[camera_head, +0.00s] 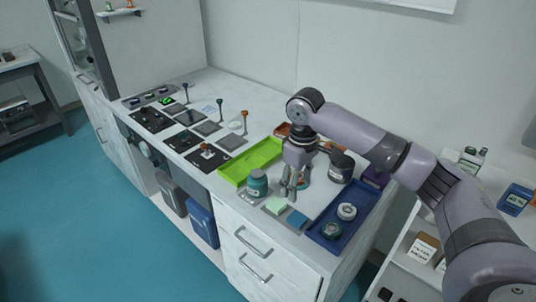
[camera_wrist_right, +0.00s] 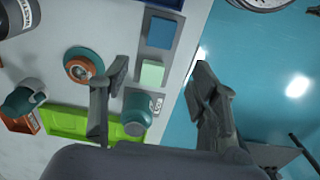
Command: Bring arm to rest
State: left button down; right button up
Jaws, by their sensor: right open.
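My right arm comes in from the right in the head view, and my right gripper (camera_head: 291,188) hangs above the white bench top (camera_head: 262,112). In the right wrist view the two fingers of my right gripper (camera_wrist_right: 158,85) are spread apart, with nothing held between them. A teal jar (camera_head: 257,183) stands just left of the gripper in the head view; it also shows near the left finger in the wrist view (camera_wrist_right: 139,110). My left gripper is not in view.
A lime green tray (camera_head: 234,173) lies left of the gripper, and a blue tray (camera_head: 322,238) with round items lies right. A green block (camera_head: 275,205) and a blue block (camera_head: 297,219) lie near the front edge. Shelves with boxes (camera_head: 424,248) stand at right.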

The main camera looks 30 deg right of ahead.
jog(key=s+a+f+n+t+y, duration=0.2)
jog(key=s+a+f+y, duration=0.1)
jog(key=s+a+f, duration=1.4)
jog(key=s+d+r+m+t+h, duration=0.1)
jog(key=s+d+m, duration=0.15)
jog(key=s, duration=0.25)
jog(key=s+d+m+t+h, duration=0.1)
jog(key=s+d+m+h, duration=0.15)
jog(key=s, duration=0.25)
notch_tip(320, 180, down, 26)
jog(key=s+g, duration=0.1)
jog(key=g, duration=0.1)
jog(key=s+d+f+n+g, duration=0.1)
jog(key=s+d+f, duration=0.2)
jog(key=s+f, duration=1.3)
jog(key=shift+s+d+f, duration=0.2)
jog(key=shift+s, duration=0.2)
